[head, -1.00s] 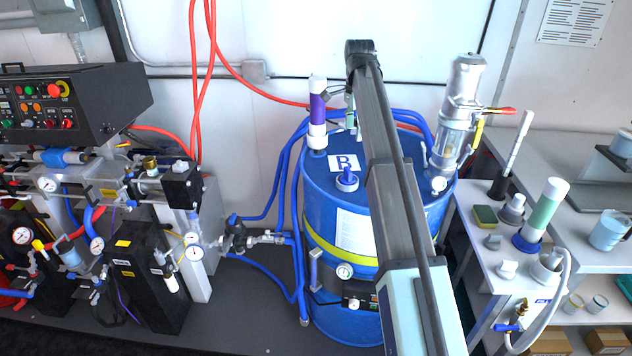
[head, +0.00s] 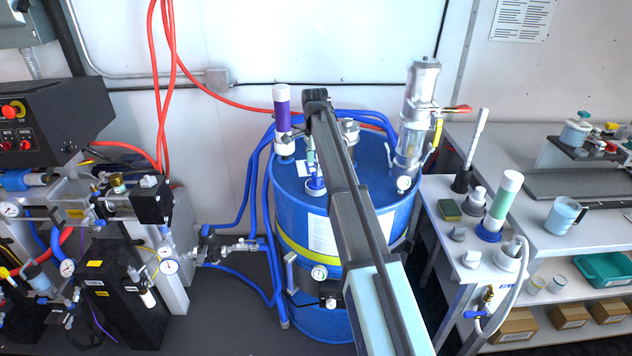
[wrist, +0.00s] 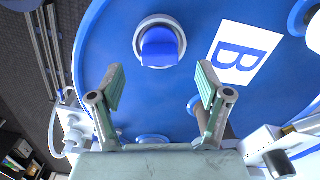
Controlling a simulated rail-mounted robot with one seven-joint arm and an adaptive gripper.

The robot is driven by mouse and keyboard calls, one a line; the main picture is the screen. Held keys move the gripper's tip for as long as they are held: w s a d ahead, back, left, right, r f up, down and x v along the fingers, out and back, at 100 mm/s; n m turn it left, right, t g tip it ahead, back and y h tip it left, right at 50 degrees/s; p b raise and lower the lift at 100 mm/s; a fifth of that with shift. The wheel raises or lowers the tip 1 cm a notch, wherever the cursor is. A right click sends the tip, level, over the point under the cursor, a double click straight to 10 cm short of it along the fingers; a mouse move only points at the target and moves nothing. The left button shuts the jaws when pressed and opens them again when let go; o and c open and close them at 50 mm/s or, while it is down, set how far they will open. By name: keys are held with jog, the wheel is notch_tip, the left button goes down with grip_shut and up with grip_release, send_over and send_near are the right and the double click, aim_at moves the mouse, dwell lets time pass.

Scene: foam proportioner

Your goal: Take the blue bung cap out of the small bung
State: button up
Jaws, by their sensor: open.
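The blue bung cap (wrist: 160,46) sits in a pale round ring, the small bung, in the blue drum's top (wrist: 110,30) in the wrist view. My gripper (wrist: 161,78) is open and empty. Its two green-padded fingers stand apart, just below the cap in that picture, with the cap lined up between them sideways and not touched. In the head view, what looks like the same cap (head: 315,185) shows on the drum (head: 290,215) beside my arm. My gripper is mostly hidden there, with a greenish finger showing above the drum top.
A white label with a "B" (wrist: 243,52) lies right of the cap. A white and purple tube (head: 283,118) stands left of my arm, and a tall metal fitting (head: 415,120) stands at right. A side table (head: 455,240) carries several items. Blue hoses run behind the drum.

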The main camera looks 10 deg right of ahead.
aim_at(315, 176)
jog(key=shift+f+p, duration=1.2)
jog(key=shift+f, duration=1.35)
jog(key=c, duration=1.2)
